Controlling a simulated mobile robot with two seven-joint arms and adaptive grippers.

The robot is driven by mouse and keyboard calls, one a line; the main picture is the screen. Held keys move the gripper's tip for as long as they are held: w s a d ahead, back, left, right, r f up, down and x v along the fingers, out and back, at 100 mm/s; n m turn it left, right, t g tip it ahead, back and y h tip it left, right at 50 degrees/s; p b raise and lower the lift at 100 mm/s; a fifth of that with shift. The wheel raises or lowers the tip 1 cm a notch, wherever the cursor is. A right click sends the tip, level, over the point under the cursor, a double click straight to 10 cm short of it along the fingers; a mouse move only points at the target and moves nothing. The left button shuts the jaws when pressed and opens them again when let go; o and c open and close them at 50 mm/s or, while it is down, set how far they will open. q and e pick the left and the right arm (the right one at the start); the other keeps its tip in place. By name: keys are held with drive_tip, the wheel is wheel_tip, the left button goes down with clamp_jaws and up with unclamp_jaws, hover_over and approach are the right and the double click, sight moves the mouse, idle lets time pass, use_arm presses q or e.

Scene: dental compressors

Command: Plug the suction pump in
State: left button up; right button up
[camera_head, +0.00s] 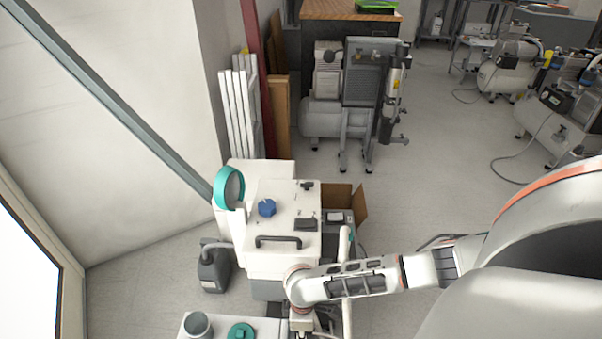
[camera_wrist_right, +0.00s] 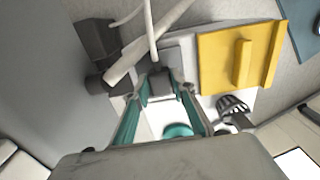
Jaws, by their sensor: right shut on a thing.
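A white machine (camera_head: 287,258), which looks like the suction pump, has a blue knob, a black handle and a teal ring on top. My right arm reaches in from the right in the head view and bends down in front of this machine; its fingers cannot be made out there. In the right wrist view, my right gripper (camera_wrist_right: 163,86) has teal fingers shut on a small dark grey piece (camera_wrist_right: 160,84), which looks like a plug. A pale cable (camera_wrist_right: 151,30) runs upward beside it. The socket cannot be made out. My left gripper is not in view.
A teal disc (camera_head: 241,332) and a grey cup (camera_head: 197,325) stand on a white surface at the bottom. A dark jug (camera_head: 213,268) stands left of the machine, an open cardboard box (camera_head: 359,203) behind right. The right wrist view shows a yellow panel (camera_wrist_right: 222,60).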

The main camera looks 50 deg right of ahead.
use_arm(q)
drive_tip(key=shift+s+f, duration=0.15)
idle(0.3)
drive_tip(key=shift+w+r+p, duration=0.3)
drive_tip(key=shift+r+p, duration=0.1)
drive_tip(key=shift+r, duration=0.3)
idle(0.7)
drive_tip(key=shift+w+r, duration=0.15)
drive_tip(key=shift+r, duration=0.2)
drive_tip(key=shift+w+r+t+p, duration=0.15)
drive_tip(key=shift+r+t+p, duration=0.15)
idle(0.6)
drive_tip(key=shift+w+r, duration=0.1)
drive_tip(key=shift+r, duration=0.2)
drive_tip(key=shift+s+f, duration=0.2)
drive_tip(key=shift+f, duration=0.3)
use_arm(e)
drive_tip(key=shift+f, duration=0.65)
drive_tip(key=o, duration=1.1)
